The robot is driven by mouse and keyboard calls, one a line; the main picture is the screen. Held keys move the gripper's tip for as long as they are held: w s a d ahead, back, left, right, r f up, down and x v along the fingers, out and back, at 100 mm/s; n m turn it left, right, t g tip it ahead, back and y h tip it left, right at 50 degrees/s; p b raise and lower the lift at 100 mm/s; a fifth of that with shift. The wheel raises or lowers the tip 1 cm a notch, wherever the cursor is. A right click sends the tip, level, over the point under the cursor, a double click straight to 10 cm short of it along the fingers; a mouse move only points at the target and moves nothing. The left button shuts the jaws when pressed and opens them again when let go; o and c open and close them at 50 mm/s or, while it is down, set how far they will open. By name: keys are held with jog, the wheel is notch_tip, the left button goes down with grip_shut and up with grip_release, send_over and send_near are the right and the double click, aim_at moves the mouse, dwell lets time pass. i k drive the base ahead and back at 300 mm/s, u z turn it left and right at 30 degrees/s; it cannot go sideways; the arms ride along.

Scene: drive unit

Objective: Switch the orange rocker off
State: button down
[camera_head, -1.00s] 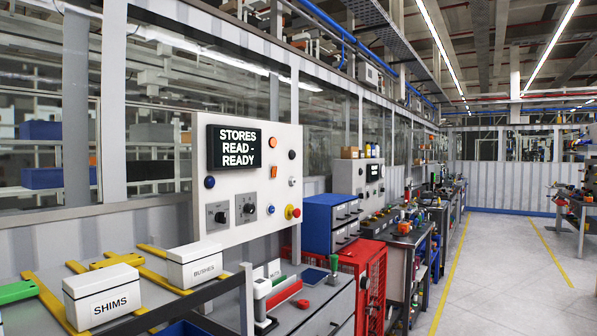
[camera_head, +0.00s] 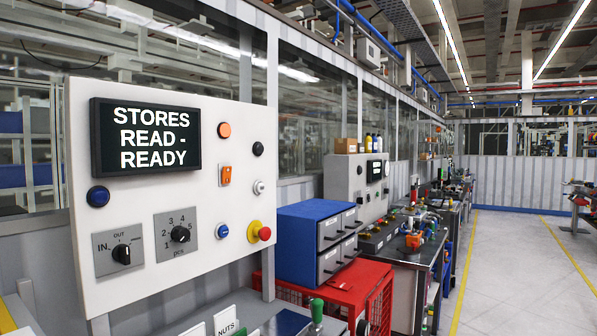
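The orange rocker (camera_head: 226,175) sits on the white control panel (camera_head: 80,250), to the right of the black display (camera_head: 145,137) that reads "STORES READ - READY". It is a small upright orange switch on a pale plate, below a round orange button or lamp (camera_head: 224,130). Its on or off position is too small to tell. My gripper is not in view, and nothing covers the rocker.
The panel also has a blue button (camera_head: 98,196), two rotary knobs (camera_head: 122,254), a key switch (camera_head: 259,187) and a red emergency stop (camera_head: 264,233) on yellow. Blue drawers (camera_head: 310,240) on a red cage (camera_head: 345,290) stand to the right. The floor aisle (camera_head: 500,270) is clear.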

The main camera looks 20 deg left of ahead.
aim_at(226, 174)
jog(key=u, duration=0.45)
jog(key=i, duration=1.1)
jog(key=u, duration=0.6)
